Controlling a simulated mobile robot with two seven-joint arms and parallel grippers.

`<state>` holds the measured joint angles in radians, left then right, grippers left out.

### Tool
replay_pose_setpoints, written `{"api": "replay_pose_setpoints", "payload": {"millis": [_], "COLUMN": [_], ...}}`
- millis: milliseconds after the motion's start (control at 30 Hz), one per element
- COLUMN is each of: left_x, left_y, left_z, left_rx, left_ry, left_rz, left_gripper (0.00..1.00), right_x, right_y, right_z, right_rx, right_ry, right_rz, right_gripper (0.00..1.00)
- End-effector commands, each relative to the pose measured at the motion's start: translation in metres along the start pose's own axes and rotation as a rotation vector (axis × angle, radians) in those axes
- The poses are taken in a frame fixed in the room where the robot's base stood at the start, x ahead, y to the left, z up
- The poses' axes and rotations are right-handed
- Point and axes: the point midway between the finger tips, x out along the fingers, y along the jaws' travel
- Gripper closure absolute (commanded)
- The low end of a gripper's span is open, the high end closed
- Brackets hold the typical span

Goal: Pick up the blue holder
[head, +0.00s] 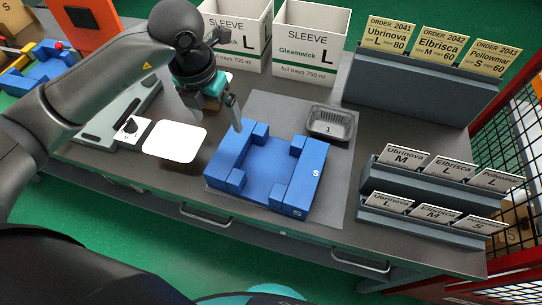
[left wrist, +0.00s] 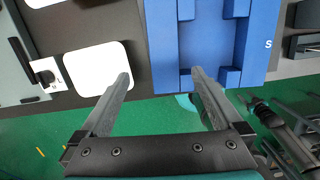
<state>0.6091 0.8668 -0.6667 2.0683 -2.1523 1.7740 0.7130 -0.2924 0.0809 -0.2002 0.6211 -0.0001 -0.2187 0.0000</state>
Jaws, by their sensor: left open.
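The blue holder (head: 270,182) lies on the table in the middle of the head view. It is a blocky frame with raised walls around a lower floor, marked S. It also shows in the left wrist view (left wrist: 254,45) at the top. My left gripper (head: 228,125) is open and empty, above the table beside the holder's upper left corner in the head view. In the left wrist view its two fingers (left wrist: 160,88) are spread, with nothing between them.
Two sleeve boxes (head: 309,40) stand at the back. Card racks (head: 415,95) line the right. Another blue holder (head: 38,68) is far left.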

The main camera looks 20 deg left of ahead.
Motion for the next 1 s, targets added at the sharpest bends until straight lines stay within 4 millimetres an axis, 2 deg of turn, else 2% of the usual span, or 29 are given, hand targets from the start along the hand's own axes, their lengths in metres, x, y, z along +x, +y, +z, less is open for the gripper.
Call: {"api": "replay_pose_setpoints", "payload": {"millis": [33,100,300,567,800,1000], "left_x": [0.014,0.029,0.066,0.084,0.119,0.131], "left_y": [-0.001,-0.001,-0.002,-0.003,-0.008,-0.008], "left_z": [-0.002,-0.002,-0.001,0.0,0.003,0.003], "left_rx": [-0.001,0.0,0.0,0.001,0.0,0.002], "left_ry": [0.006,0.006,0.004,0.001,0.003,0.0], "left_rz": [-0.002,-0.002,-0.003,-0.004,-0.003,-0.003], "left_gripper": [0.0,0.0,0.0,0.0,0.0,0.0], "right_x": [0.001,0.002,0.004,0.006,0.008,0.009], "right_y": [-0.002,-0.003,-0.004,-0.002,-0.002,-0.002], "right_z": [0.01,0.017,0.018,0.004,0.004,0.004], "right_rx": [0.0,0.0,-0.001,0.0,0.0,0.0], "right_ry": [-0.015,-0.027,-0.029,-0.005,-0.004,-0.004], "right_rz": [-0.002,-0.004,-0.005,-0.002,-0.002,-0.002], "right_gripper": [0.5,0.5,0.5,0.5,0.5,0.5]}}
